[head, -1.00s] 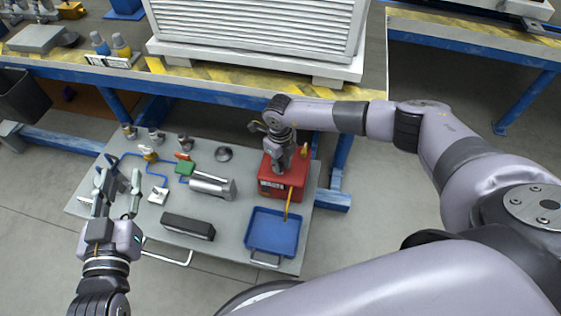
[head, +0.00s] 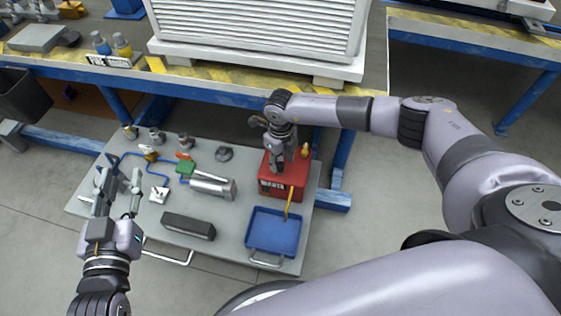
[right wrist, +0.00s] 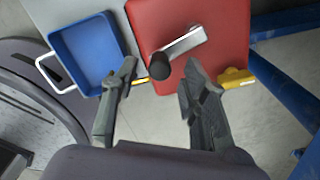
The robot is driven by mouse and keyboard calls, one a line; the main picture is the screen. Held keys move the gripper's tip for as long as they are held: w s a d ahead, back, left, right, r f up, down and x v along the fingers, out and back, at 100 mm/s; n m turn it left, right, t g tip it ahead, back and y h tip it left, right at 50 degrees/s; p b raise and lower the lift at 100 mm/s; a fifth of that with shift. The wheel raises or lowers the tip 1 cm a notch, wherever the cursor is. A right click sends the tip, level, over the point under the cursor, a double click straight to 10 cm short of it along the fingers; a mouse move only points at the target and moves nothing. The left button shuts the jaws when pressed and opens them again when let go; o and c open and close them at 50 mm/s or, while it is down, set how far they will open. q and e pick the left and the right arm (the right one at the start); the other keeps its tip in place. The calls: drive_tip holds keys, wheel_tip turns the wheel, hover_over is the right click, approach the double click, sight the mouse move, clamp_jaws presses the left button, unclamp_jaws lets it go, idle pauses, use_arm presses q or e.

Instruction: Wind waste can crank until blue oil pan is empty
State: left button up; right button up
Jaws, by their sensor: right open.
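The red waste can (head: 283,187) stands at the cart's right end. Its silver crank (right wrist: 183,43) and dark knob (right wrist: 160,69) show on top in the right wrist view. The blue oil pan (head: 272,232) sits in front of the can and also shows in the right wrist view (right wrist: 88,55). I see only plain blue inside; I cannot tell whether oil lies there. A yellow tube (head: 289,206) links can and pan. My right gripper (right wrist: 159,75) is open, its fingers on either side of the knob with gaps. My left gripper (head: 119,182) is open and empty over the cart's left end.
The grey cart top (head: 235,250) also carries a silver cylinder (head: 213,185), a black block (head: 188,226), a green block (head: 186,167) and blue tubing. A workbench (head: 215,78) with a large white louvred unit (head: 255,30) stands behind. Floor in front is clear.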

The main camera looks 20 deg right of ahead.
wheel_tip(320, 180, up, 10)
drive_tip(key=shift+r, duration=0.2)
drive_tip(key=shift+s+f, duration=0.1)
idle(0.5)
